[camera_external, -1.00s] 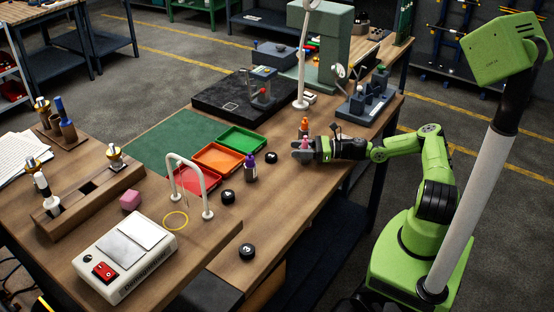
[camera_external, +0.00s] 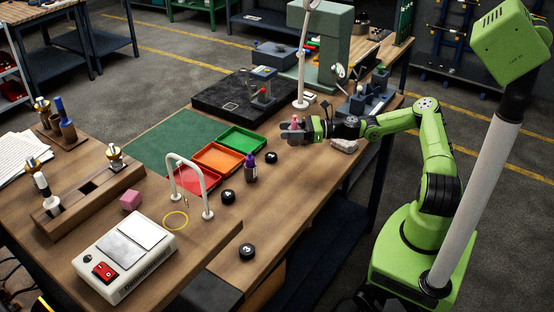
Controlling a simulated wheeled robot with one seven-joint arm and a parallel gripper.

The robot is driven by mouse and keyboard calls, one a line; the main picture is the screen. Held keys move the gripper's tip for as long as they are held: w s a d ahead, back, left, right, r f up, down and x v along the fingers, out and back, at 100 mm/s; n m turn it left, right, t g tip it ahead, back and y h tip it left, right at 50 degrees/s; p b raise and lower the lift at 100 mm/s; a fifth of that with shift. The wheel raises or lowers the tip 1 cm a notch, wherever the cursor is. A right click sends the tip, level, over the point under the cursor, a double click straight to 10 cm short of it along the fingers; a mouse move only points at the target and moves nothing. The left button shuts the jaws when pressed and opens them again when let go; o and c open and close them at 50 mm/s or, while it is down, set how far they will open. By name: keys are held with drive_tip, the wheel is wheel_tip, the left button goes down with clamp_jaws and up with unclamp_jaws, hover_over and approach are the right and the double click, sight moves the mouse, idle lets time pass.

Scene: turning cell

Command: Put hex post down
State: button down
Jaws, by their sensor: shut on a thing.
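My gripper (camera_external: 290,134) is at the end of the green arm, over the far right part of the wooden bench. It is shut on a small pinkish piece, the hex post (camera_external: 294,123), which shows upright between the jaws. Its lower part is hidden by the jaws. Whether its foot touches the bench cannot be told from this view.
A pale grey block (camera_external: 344,146) lies under my forearm near the bench edge. A lamp base (camera_external: 300,104) and grey fixture (camera_external: 368,104) are behind.

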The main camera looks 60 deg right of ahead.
drive_tip(key=s+a+n+g+y+p, duration=0.25)
drive_tip(key=a+n+g+y, duration=0.25)
drive_tip(key=a, duration=2.7)
drive_tip(key=f+b, duration=0.1)
drive_tip(key=f, duration=0.8)
drive_tip(key=shift+w+d+f+b, duration=0.1)
drive_tip(key=shift+w+f+b, duration=0.1)
drive_tip(key=shift+b, duration=0.15)
drive_tip(key=shift+f, duration=0.1)
drive_tip(key=shift+f, duration=0.15)
drive_tip(key=c, duration=0.5)
unclamp_jaws()
drive_tip(key=shift+f, duration=0.1)
